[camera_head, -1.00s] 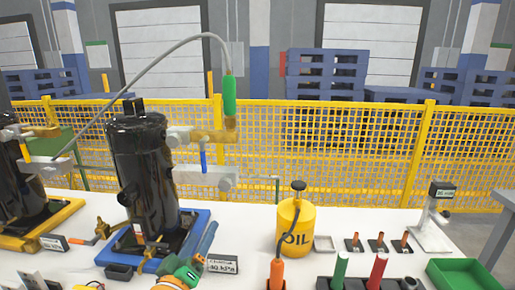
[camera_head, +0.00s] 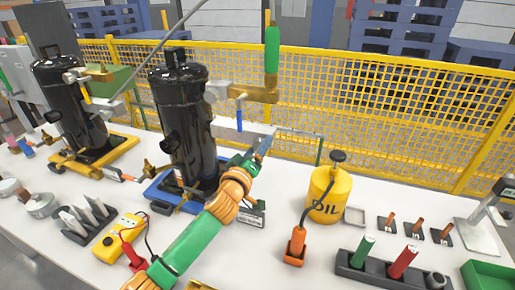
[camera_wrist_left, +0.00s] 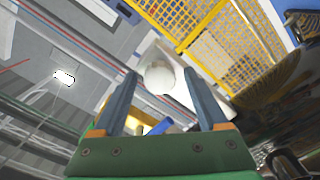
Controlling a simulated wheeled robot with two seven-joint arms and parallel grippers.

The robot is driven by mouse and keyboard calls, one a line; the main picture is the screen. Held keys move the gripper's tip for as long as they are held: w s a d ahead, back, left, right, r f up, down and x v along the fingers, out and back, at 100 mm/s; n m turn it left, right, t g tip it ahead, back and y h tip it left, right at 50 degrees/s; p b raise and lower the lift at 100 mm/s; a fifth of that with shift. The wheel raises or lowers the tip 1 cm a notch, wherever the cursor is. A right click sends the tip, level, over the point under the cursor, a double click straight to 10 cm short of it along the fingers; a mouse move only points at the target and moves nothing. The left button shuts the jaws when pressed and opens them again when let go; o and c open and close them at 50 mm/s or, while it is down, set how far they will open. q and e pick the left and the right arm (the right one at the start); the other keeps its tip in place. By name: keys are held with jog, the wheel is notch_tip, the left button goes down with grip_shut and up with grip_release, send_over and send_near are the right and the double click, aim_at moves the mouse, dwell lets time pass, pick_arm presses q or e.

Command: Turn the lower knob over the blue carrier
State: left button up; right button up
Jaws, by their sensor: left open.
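The blue carrier (camera_head: 157,194) bears a black compressor (camera_head: 182,110) in the head view. A pale grey upper fitting (camera_head: 216,92) and a brass pipe stick out at the compressor's right, with a blue lever (camera_head: 239,115) below. My left gripper (camera_head: 264,143) reaches up from below to the compressor's lower right side. There it hides the lower knob in the head view. In the left wrist view, a round whitish knob (camera_wrist_left: 159,77) shows between the two open fingers of my left gripper. I cannot tell whether they touch it. My right gripper is not in view.
A second compressor on a yellow carrier (camera_head: 72,168) stands left. The yellow oil can (camera_head: 326,197) stands right of my arm, with a black rack (camera_head: 378,265) and green tray (camera_head: 484,275) farther right. Yellow mesh fencing (camera_head: 370,120) runs behind the table.

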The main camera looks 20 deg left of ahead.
pick_arm(q)
grip_shut()
